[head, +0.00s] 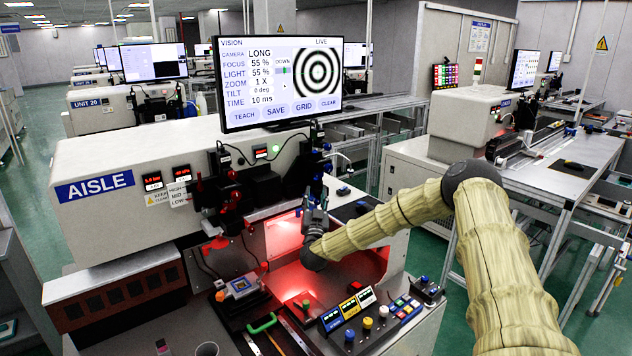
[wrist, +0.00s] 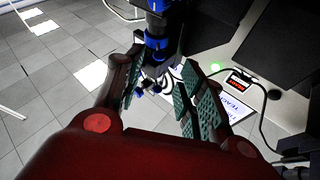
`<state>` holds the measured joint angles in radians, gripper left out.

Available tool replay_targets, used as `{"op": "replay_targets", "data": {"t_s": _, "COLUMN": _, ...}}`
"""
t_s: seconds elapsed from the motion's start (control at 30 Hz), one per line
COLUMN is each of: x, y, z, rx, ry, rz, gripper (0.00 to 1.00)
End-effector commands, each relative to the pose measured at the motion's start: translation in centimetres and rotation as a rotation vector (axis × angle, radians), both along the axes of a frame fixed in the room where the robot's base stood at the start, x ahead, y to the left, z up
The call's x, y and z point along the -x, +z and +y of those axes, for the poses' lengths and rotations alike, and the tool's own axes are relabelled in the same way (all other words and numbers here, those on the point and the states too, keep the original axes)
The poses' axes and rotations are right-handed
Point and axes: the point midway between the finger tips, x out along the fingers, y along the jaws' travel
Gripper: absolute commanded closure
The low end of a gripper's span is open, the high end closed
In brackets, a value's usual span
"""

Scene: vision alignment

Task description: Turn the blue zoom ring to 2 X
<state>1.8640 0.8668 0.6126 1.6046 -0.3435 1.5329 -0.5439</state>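The monitor (head: 280,85) reads zoom 1 X, focus 55 % and light 55 %, with a black-and-white ring target. A dark camera and lens column with blue rings (wrist: 157,44) shows in the wrist view, at the far end of my fingers. I cannot tell for sure which blue ring is the zoom ring. My gripper (wrist: 164,76) is open, its two teal-padded fingers apart with the lower lens parts seen between them. In the head view my gripper (head: 316,208) is beside the column, low and close to it; contact cannot be told.
A red-lit work bay (head: 285,236) lies behind my wrist. A control panel with coloured knobs and buttons (head: 372,310) stands in front. Black brackets and cables (head: 228,195) crowd the left of the column. A green handle (head: 262,323) is at front left.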

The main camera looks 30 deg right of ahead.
Motion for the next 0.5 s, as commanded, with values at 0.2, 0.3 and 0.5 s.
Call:
{"op": "replay_targets", "data": {"t_s": 0.2, "x": -2.6, "y": 1.6, "z": -2.0, "rx": 0.000, "ry": -0.003, "rz": 0.000, "gripper": 0.61}}
{"op": "replay_targets", "data": {"t_s": 0.3, "x": -3.5, "y": 2.0, "z": -2.8, "rx": 0.000, "ry": -0.004, "rz": 0.000, "gripper": 0.61}}
{"op": "replay_targets", "data": {"t_s": 0.5, "x": -4.6, "y": 2.4, "z": -3.5, "rx": 0.000, "ry": -0.004, "rz": 0.000, "gripper": 0.61}}
